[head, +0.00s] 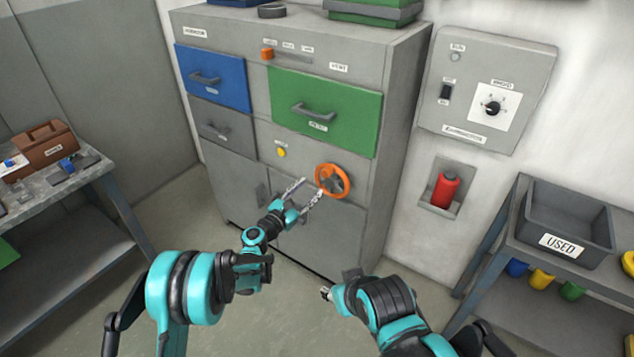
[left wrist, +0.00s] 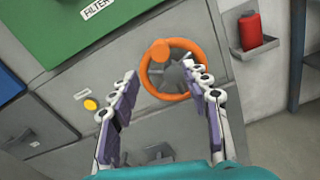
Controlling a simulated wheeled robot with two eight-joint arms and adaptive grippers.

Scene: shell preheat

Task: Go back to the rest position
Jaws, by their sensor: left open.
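My left gripper (head: 305,192) is open and empty, in front of the grey cabinet (head: 225,160), just left of and slightly below the orange handwheel (head: 321,179). In the left wrist view the handwheel (left wrist: 147,75) shows beyond and between the spread fingers (left wrist: 155,110), and I see no finger gripping it. My right arm (head: 385,305) is low at the bottom of the head view. Its gripper (head: 327,293) shows only as a small dark tip, and its jaw state is unclear.
The cabinet has a blue drawer (head: 212,78), a green drawer (head: 323,112) and a yellow button (head: 281,153). A control panel (head: 484,85) and red cylinder (head: 445,189) are on the wall. A workbench (head: 60,195) stands left; a shelf with a USED bin (head: 567,215) stands right.

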